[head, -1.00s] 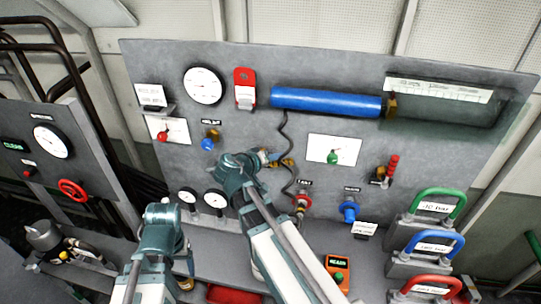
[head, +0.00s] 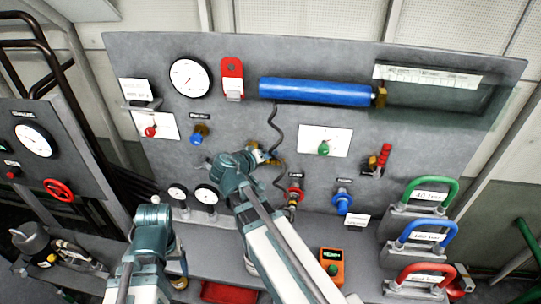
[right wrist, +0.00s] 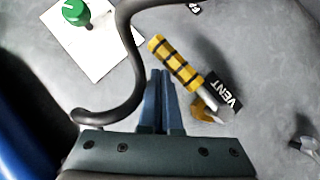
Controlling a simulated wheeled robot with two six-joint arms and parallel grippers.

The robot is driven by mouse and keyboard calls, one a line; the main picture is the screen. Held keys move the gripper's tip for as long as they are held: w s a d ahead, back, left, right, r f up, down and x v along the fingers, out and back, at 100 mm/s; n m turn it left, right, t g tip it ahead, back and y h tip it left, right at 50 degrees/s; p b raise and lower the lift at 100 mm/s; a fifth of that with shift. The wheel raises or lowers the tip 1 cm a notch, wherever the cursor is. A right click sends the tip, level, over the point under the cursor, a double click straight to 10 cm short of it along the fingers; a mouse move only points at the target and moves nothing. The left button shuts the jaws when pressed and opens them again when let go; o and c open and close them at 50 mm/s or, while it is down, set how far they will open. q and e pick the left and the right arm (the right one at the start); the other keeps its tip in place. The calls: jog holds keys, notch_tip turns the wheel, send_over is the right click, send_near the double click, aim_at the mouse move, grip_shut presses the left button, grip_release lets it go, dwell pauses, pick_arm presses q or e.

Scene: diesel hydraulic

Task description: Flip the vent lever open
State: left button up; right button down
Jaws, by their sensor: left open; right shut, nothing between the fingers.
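The vent lever (right wrist: 175,62) has a yellow handle with black bands in the right wrist view. It slants from upper left down to a brass base beside a black VENT label (right wrist: 228,98). My right gripper (right wrist: 162,75) is shut and empty. Its blue fingertips are just below and left of the handle in that view; whether they touch it I cannot tell. In the head view my right gripper (head: 263,156) is at the panel, partly covering the lever (head: 276,162). My left gripper (head: 152,216) is low at the left, away from the panel; its fingers are hidden.
A dark coiled cable (right wrist: 132,90) runs close to my right fingers on their left. A green knob (right wrist: 75,11) on a white plate is at upper left there. Red (head: 295,193) and blue (head: 342,202) couplings sit below right of the lever; padlock-shaped handles (head: 430,196) stand at right.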

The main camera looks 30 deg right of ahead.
jog(key=shift+w+d+r+p, duration=0.2)
jog(key=shift+r+p, duration=0.5)
jog(key=shift+p, duration=0.05)
jog(key=r+p, duration=0.2)
jog(key=w+r+p, duration=0.1)
jog(key=shift+d+r, duration=0.15)
jog(key=shift+d, duration=0.15)
jog(key=s+a+r+p, duration=0.5)
jog(key=s, duration=0.1)
jog(key=shift+s, duration=0.3)
